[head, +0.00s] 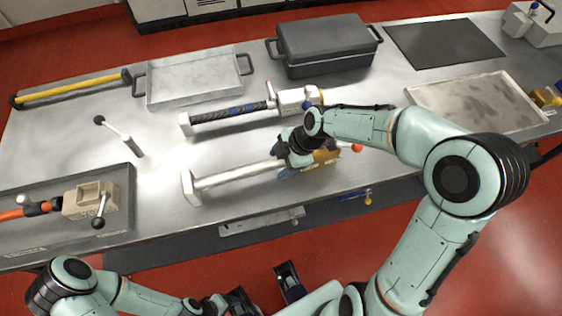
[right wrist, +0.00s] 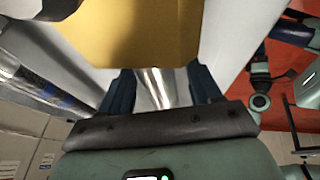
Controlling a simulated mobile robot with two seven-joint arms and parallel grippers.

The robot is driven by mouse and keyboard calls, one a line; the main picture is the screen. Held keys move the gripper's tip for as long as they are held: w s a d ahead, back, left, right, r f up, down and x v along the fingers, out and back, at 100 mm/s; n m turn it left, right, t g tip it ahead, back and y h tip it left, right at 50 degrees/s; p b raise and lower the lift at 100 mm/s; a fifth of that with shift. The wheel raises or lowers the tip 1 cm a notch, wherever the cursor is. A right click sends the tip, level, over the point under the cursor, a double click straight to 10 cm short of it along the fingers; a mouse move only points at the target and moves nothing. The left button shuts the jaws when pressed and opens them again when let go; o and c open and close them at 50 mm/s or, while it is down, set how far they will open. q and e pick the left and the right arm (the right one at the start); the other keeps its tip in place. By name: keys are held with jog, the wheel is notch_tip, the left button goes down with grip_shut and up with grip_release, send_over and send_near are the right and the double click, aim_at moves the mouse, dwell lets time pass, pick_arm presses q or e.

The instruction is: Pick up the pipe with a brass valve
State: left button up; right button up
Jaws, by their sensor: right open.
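The pipe with a brass valve lies on the steel table in the head view, its silver tube (head: 235,176) running from a pale end block to a brass body (head: 327,157) with a red-orange tip. My right gripper (head: 287,168) is over the tube beside the brass body and hides part of it. In the right wrist view, the open right fingers (right wrist: 160,95) stand on either side of the shiny tube (right wrist: 155,82), with the brass body (right wrist: 130,35) just beyond. My left gripper (head: 262,292) is low at the front, off the table; its jaw state is unclear.
A second pipe with a black-and-blue grip (head: 228,112) lies parallel behind. A dark tray (head: 122,215) holds an orange-handled valve at left. A small lever (head: 125,137), a metal tray (head: 195,82) and a dark case (head: 325,48) stand farther back. Bare table lies left of the pipe.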

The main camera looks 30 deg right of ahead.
jog(key=c, duration=1.2)
jog(key=shift+w+r, duration=0.1)
grip_shut()
